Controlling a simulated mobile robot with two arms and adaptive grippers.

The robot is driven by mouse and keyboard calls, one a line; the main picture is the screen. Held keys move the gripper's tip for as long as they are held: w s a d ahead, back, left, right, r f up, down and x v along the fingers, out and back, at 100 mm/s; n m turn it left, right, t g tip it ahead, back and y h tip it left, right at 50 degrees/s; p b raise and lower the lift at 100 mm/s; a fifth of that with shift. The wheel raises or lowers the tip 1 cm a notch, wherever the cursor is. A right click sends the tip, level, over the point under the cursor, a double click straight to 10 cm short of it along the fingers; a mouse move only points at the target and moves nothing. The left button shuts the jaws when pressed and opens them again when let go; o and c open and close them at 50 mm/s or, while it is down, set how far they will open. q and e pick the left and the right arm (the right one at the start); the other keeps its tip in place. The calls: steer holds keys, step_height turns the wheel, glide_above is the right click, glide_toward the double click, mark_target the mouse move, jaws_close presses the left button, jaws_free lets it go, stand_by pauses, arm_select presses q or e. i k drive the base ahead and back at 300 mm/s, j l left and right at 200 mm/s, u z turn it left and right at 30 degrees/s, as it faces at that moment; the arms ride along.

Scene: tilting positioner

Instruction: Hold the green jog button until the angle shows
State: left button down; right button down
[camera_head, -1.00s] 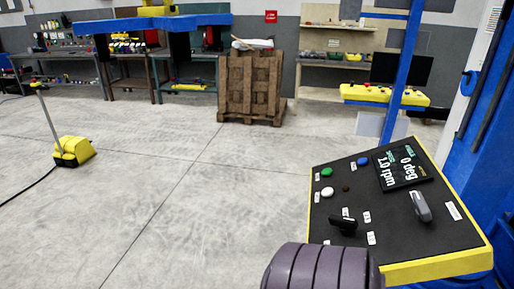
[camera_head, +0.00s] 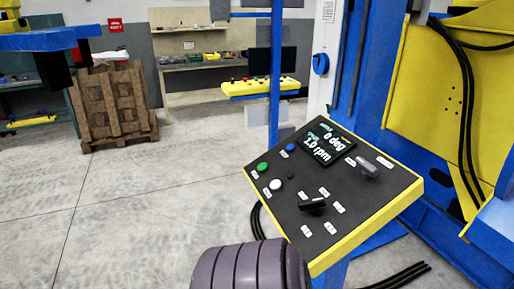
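The control panel (camera_head: 275,207) is a dark slanted face with a yellow edge, right of the middle in the head view. The green jog button (camera_head: 262,167) sits at its upper left, with a blue button (camera_head: 291,147) above right of it and a white button (camera_head: 275,185) below. The display (camera_head: 328,145) reads 0 deg and 1.0 rpm. A black knob (camera_head: 313,206) and a grey switch (camera_head: 367,167) are on the panel. Nothing touches the green button. Neither gripper shows. A dark ribbed part at the bottom, perhaps mine, covers the panel's lower left corner.
The blue and yellow positioner frame (camera_head: 448,80) stands close behind the panel on the right. Black cables (camera_head: 400,276) lie on the floor at lower right. A wooden pallet stack (camera_head: 108,105) stands at the back left. The grey floor left of the panel is clear.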

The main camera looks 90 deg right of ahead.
mark_target(262, 167)
steer(key=i+z, duration=0.15)
steer(key=z, duration=0.3)
steer(key=i+z, duration=0.2)
steer(key=z, duration=0.25)
steer(key=i+z, duration=0.15)
steer(key=z, duration=0.25)
steer(key=i+j+z, duration=0.1)
steer(key=z, duration=0.35)
steer(key=i+j+z, duration=0.15)
steer(key=z, duration=0.3)
steer(key=i+z, duration=0.25)
steer(key=z, duration=0.2)
steer(key=i+j+z, duration=0.2)
steer(key=z, duration=0.25)
steer(key=i+j+z, duration=0.15)
steer(key=z, duration=0.3)
steer(key=i+j+z, duration=0.15)
steer(key=j+z, duration=0.15)
steer(key=z, duration=0.15)
steer(key=i+j+z, duration=0.1)
steer(key=j+z, duration=0.35)
steer(key=l, duration=0.15)
